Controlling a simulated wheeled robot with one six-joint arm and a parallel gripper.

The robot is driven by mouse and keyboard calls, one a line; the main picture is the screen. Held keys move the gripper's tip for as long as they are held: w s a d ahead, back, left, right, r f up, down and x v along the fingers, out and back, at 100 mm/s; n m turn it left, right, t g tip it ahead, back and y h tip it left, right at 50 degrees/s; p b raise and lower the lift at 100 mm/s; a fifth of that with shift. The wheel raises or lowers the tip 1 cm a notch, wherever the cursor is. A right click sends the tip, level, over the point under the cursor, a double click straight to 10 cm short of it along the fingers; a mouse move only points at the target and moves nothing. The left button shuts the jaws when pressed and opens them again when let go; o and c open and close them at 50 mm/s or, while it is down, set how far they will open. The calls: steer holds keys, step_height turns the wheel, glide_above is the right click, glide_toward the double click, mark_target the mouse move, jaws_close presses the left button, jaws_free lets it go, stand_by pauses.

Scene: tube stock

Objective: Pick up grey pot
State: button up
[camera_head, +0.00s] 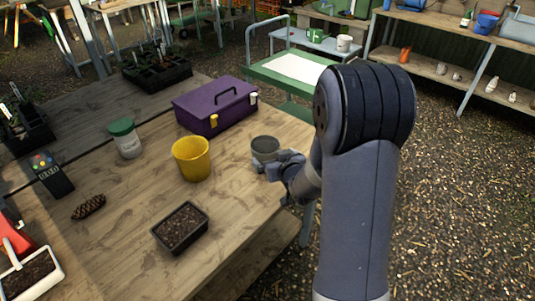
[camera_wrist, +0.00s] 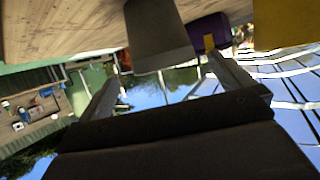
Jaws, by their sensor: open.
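The grey pot (camera_head: 265,149) stands upright near the right edge of the wooden table, just right of a yellow pot (camera_head: 191,158). My gripper (camera_head: 284,168) is close in front of it and hides its lower right part. In the wrist view, which appears upside down, the grey pot (camera_wrist: 157,38) shows at top centre. The two fingers of my gripper (camera_wrist: 163,68) are spread on either side below it. I cannot tell whether the fingertips reach around its wall.
A purple toolbox (camera_head: 215,106) stands behind the grey pot. A soil-filled tray (camera_head: 181,228), a green-lidded jar (camera_head: 125,138) and a pine cone (camera_head: 88,206) are on the table. A green cart (camera_head: 290,75) stands behind. Gravel floor lies to the right.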

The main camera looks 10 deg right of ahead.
steer(key=p, duration=0.1)
glide_toward(261, 146)
steer(key=shift+x, duration=2.05)
steer(key=shift+d, duration=0.1)
steer(key=shift+c, duration=0.4)
steer(key=shift+r, duration=0.1)
steer(key=c, duration=0.8)
